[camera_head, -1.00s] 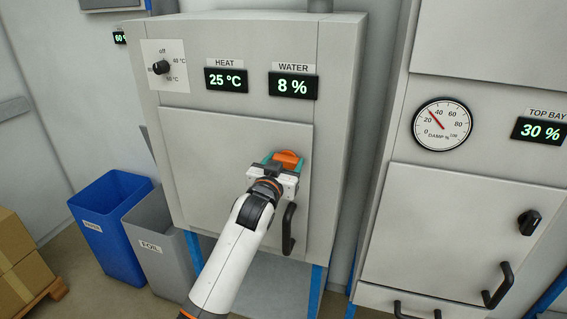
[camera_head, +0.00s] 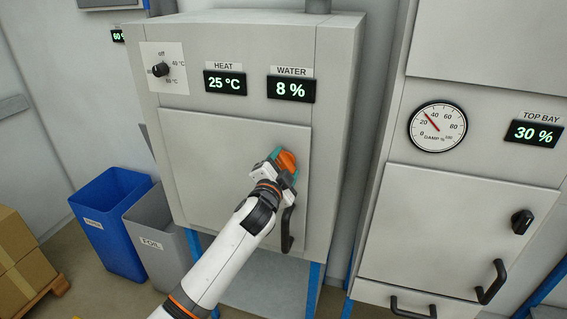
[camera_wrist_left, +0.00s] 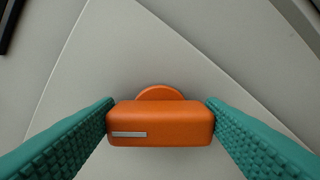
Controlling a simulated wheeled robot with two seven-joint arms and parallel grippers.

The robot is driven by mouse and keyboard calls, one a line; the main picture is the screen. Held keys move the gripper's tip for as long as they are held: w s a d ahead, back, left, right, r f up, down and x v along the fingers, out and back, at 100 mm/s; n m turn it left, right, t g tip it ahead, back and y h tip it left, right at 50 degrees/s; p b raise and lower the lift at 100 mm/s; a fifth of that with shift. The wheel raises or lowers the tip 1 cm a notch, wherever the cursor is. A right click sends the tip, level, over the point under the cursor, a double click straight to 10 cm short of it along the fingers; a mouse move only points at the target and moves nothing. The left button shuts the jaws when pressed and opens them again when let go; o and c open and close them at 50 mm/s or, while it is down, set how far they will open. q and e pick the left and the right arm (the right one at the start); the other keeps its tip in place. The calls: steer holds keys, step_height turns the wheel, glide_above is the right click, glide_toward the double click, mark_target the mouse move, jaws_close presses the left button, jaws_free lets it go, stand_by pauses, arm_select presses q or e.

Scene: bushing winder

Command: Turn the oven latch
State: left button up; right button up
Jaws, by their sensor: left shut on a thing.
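The oven (camera_head: 232,150) is a grey cabinet in the head view, with its door shut. The orange latch (camera_head: 287,160) sits near the right edge of the door, above the black door handle (camera_head: 288,229), and is tilted now. My left gripper (camera_head: 282,164) is shut on the latch. In the left wrist view the orange latch bar (camera_wrist_left: 160,124) lies between my teal ribbed fingers, one on each end, with a pale stripe at its left. The door's edge runs slanted across that view. My right gripper is not in view.
A temperature knob (camera_head: 160,69), the heat display (camera_head: 225,83) and the water display (camera_head: 291,88) are above the door. A blue bin (camera_head: 108,222) and a grey bin (camera_head: 158,240) stand at left. A second cabinet (camera_head: 448,225) with a damp gauge (camera_head: 437,127) stands at right.

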arm_select(q)
steer(key=m, duration=0.3)
steer(key=shift+f+m+p, duration=0.1)
steer(key=shift+m+p, duration=0.2)
steer(key=shift+p, duration=0.1)
steer(key=shift+f+m+p, duration=0.15)
steer(key=shift+m+p, duration=0.3)
steer(key=shift+m, duration=1.35)
steer(key=o, duration=1)
steer(key=shift+b+v, duration=1.05)
steer(key=shift+v, duration=4.95)
